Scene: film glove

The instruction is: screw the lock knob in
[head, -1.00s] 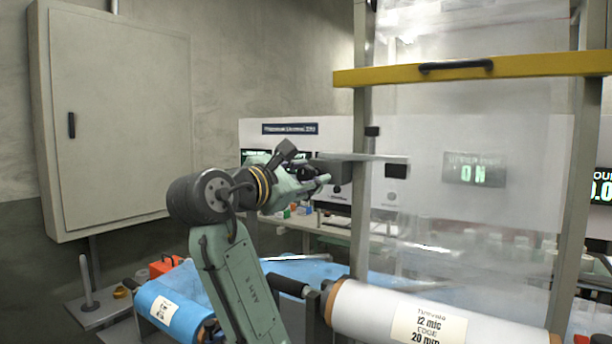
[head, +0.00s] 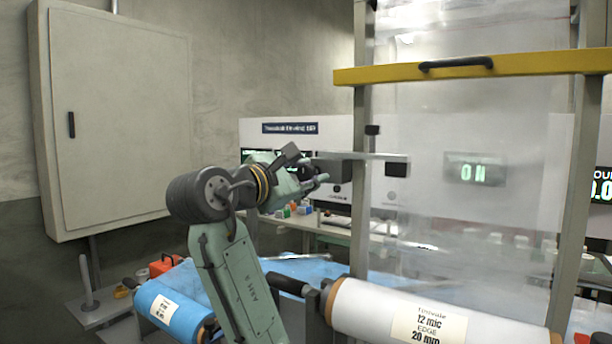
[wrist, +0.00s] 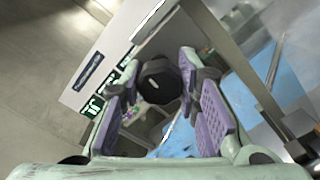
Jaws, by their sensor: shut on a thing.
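The lock knob (wrist: 160,82) is a dark, rounded piece between the fingertips of my gripper in the wrist view. My gripper (wrist: 163,92) has purple-padded fingers on both sides of it and is shut on it. In the head view my gripper (head: 318,170) is at the left end of a grey bar (head: 372,156), close to a dark block by the upright post. The knob is small and partly hidden by the fingers there. Its thread and the hole cannot be made out.
A yellow crossbar (head: 470,66) spans the uprights above right, with clear film hanging below it. A white film roll (head: 375,310) and a blue roll (head: 172,305) lie below. A grey cabinet (head: 120,120) hangs on the left wall.

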